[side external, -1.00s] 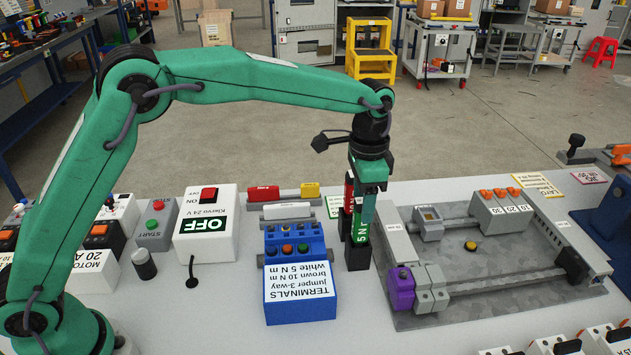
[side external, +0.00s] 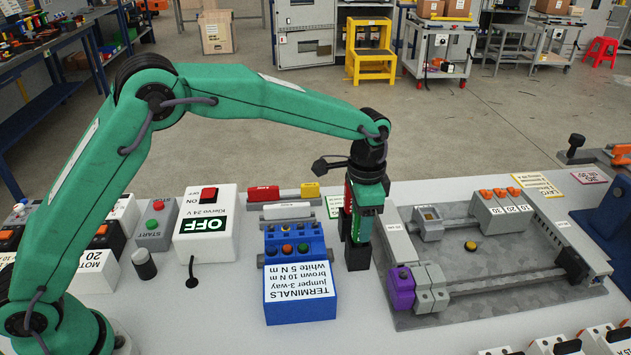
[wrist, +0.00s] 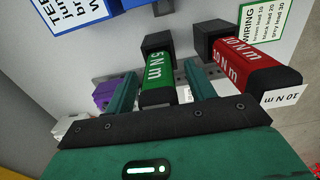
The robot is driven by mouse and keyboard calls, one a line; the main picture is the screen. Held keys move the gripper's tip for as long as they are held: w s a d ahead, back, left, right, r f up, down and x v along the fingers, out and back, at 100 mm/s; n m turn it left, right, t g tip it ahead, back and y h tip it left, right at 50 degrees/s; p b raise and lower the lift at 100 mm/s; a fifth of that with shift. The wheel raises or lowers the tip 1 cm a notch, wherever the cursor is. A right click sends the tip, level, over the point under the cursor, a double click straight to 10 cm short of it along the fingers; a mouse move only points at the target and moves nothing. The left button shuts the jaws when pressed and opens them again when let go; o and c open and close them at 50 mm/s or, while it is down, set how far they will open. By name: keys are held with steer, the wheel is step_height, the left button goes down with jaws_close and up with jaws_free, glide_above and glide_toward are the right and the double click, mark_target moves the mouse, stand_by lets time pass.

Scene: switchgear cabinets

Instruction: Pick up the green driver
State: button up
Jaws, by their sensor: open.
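The green driver (wrist: 158,77), marked 5 N m, stands upright in a black holder (side external: 357,257). In the wrist view its handle lies between the two fingers of my gripper (wrist: 163,88). The jaws are open, with a gap showing on the finger sides, and the fingers reach down around the handle. In the side view my gripper (side external: 366,228) hides most of the green driver. The red driver (wrist: 245,62), marked 10 N m, stands in its own black holder beside it, just outside the right finger in the wrist view.
A blue terminals box (side external: 299,290) stands left of the holders. A grey plate with rails, a purple block (side external: 400,288) and grey modules lies to the right. A WIRING card (wrist: 263,20) lies near the red driver's holder.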

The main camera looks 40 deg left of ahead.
jaws_close()
steer(key=shift+r, duration=0.15)
step_height(320, 180, up, 10)
steer(key=shift+f, duration=0.1)
stand_by(0.6)
stand_by(0.5)
